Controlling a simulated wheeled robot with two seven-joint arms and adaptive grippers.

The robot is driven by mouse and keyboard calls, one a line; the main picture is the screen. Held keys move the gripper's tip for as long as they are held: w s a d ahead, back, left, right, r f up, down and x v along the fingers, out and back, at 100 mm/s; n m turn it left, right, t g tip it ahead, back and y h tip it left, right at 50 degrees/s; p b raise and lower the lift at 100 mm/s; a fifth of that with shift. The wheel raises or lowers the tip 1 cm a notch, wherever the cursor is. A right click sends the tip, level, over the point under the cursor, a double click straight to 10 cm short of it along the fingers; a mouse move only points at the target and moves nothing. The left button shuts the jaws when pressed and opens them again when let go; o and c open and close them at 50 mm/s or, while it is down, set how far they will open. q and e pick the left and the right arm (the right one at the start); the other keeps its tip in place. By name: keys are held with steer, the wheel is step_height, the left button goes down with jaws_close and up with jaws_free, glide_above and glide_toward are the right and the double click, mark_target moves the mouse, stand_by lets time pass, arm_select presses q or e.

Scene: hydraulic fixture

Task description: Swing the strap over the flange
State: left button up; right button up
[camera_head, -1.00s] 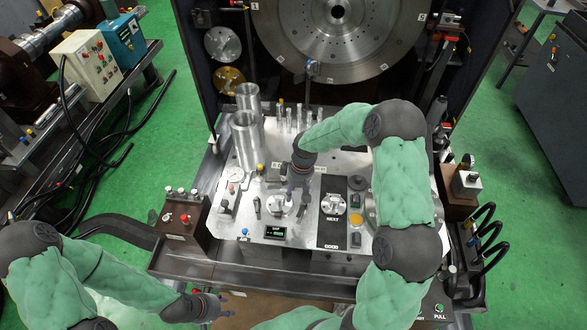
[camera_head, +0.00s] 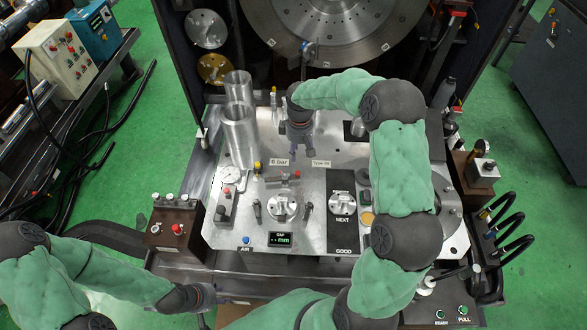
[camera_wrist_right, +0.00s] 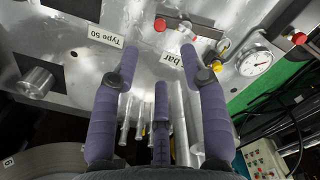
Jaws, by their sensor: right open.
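A short bar with a red end, which looks like the strap (camera_head: 284,179), lies across the plate behind a round metal part, perhaps the flange (camera_head: 284,207). The bar also shows at the top of the right wrist view (camera_wrist_right: 186,22). My right gripper (camera_head: 301,143) hangs above the plate behind the bar, by the "6 bar" and "Type 50" labels. In the right wrist view its purple fingers (camera_wrist_right: 160,58) are spread with nothing between them. My left gripper (camera_head: 217,296) is low at the front left, apart from the plate; its fingers are too small to judge.
Two metal cylinders (camera_head: 240,137) stand at the plate's back left, near several upright pins. A dial gauge (camera_head: 231,175) lies left of the bar. A gap display (camera_head: 281,240) is at the front. A large perforated disc (camera_head: 335,25) stands behind.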

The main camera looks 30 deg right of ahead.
mark_target(297, 172)
arm_select(q)
steer(key=f+b, duration=0.2)
steer(key=w+f+b, duration=0.1)
steer(key=f+b, duration=0.1)
steer(key=shift+f, duration=0.35)
arm_select(e)
steer(key=f, duration=0.8)
steer(key=w+f, duration=0.1)
steer(key=f, duration=0.3)
steer(key=shift+f, duration=0.15)
